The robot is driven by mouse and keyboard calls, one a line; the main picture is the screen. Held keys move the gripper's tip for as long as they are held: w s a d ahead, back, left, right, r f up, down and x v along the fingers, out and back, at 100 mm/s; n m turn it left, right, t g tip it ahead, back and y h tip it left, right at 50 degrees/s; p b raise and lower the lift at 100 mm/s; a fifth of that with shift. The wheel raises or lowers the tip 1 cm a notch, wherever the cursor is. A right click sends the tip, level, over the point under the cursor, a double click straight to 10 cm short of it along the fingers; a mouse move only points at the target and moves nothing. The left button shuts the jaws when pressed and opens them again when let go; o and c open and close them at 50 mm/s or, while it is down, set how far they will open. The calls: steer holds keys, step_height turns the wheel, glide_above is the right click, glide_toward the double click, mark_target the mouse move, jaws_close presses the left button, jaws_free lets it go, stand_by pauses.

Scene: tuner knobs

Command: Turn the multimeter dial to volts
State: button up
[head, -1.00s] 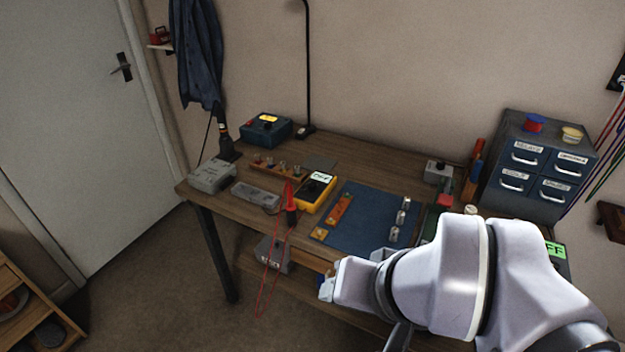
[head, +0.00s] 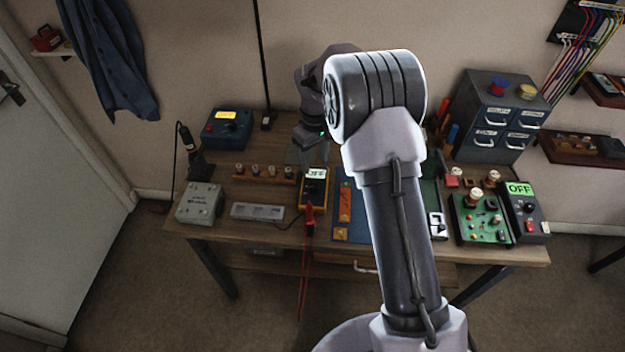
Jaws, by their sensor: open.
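The yellow multimeter (head: 302,201) lies on the workbench, left of the blue mat. Its pale screen at the far end seems to read OFF. Its dial is a small dark shape below the screen, and I cannot make out where it points. A red probe (head: 309,214) and its lead lie at the near end. My gripper (head: 309,160) is open and points down just beyond the multimeter's far end. It looks empty and apart from the dial; its height above the bench is hard to tell.
My arm covers much of the blue mat (head: 343,234). A row of knobs (head: 263,174) and a grey box (head: 200,203) stand left. A teal box (head: 227,127) stands behind. A green circuit board (head: 478,222) and a drawer cabinet (head: 498,115) are right.

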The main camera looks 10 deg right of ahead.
mark_target(314, 185)
step_height(314, 185, down, 11)
steer(key=shift+a+f+b, duration=0.1)
steer(key=shift+b, duration=1.1)
jaws_close()
